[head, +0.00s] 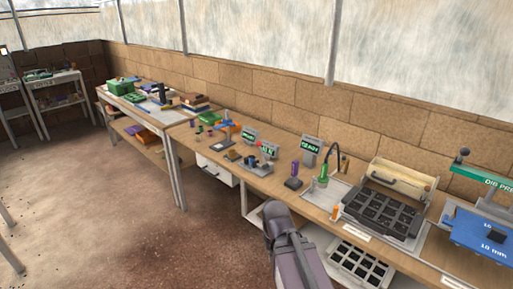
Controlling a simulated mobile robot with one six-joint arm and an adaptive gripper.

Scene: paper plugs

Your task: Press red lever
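A tiny red spot (258,143) shows beside the small grey units with green displays on the long workbench (325,197). It is too small to tell whether it is the red lever. The display units (250,136) stand near the middle of the bench, with another taller display unit (312,146) to their right. A grey part of my own arm rises from the bottom edge, in front of the bench. My gripper's fingers cannot be made out in this view.
A green-topped curved tool (324,172) and a dark tray with square pockets (383,211) stand to the right. A blue press block (482,235) is at the far right. A second bench (176,118) with green boxes is behind left. The brown floor at left is open.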

